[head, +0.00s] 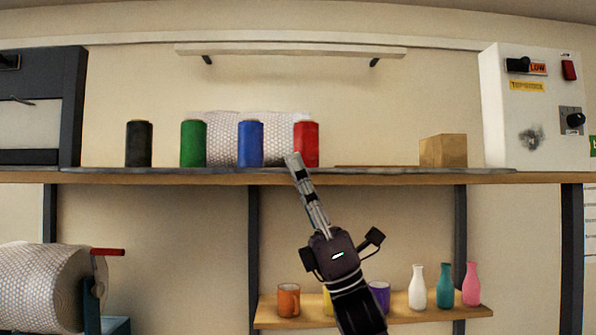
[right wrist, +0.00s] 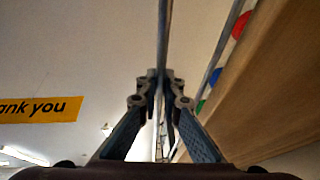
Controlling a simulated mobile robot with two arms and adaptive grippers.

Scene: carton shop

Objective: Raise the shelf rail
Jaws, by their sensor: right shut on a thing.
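The shelf rail (head: 400,170) is a thin grey strip running along the front edge of the long wooden shelf, in front of several spools. My right gripper (head: 295,162) reaches up from below, its fingertips at the rail just in front of the red spool. In the right wrist view, the gripper (right wrist: 160,76) is shut on a thin grey bar of the rail (right wrist: 164,35), which runs up the picture. The fingers hide the held part. My left gripper is not in view.
Green (head: 193,143), blue (head: 250,144) and red (head: 306,144) spools, a black one and a cardboard box (head: 443,151) stand on the shelf (head: 200,178). A lower shelf (head: 440,312) holds mugs and vases. A bubble-wrap roll (head: 45,285) is at lower left.

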